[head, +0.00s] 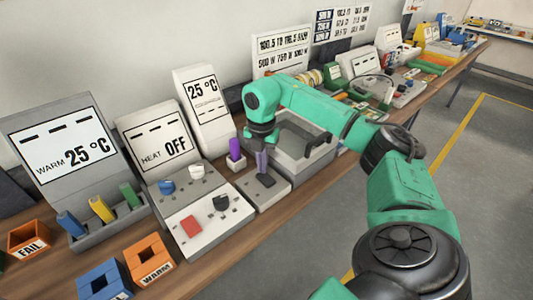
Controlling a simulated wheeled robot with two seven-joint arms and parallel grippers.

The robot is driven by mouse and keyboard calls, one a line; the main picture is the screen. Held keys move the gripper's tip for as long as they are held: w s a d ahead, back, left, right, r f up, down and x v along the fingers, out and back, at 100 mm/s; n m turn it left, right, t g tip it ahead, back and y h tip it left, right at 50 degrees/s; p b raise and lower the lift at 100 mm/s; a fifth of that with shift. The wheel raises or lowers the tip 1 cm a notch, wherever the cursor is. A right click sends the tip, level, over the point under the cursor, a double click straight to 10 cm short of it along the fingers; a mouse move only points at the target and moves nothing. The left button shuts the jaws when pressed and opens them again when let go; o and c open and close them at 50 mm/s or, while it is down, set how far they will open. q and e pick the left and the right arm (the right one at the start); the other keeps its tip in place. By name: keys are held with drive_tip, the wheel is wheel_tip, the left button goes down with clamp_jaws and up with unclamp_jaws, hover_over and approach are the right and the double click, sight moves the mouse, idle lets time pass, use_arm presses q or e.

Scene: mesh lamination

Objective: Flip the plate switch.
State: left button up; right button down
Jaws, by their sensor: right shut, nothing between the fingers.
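My right gripper (263,170) is shut and empty, pointing down at a small grey plate (272,194) with a dark block (266,181) on it. The fingertips are at or just above the dark block; whether they touch is unclear. I cannot tell for sure which part is the plate switch. To the left, a light panel (205,238) carries a red block (190,225) and a dark one (220,203). Behind it a display (160,142) reads "HEAT OFF", above a blue knob (167,187) and a white knob (196,171). My left gripper is not in view.
A purple peg (234,150) stands in a holder just left of the gripper. A grey box (305,155) with a dark handle is close on the right. Orange and blue bins (103,284) sit at the front left. Several displays line the wall.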

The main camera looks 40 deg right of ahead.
drive_tip(key=shift+f, duration=0.55)
wheel_tip(320, 180, up, 7)
drive_tip(key=p, duration=0.6)
drive_tip(key=shift+r, duration=0.15)
idle(0.5)
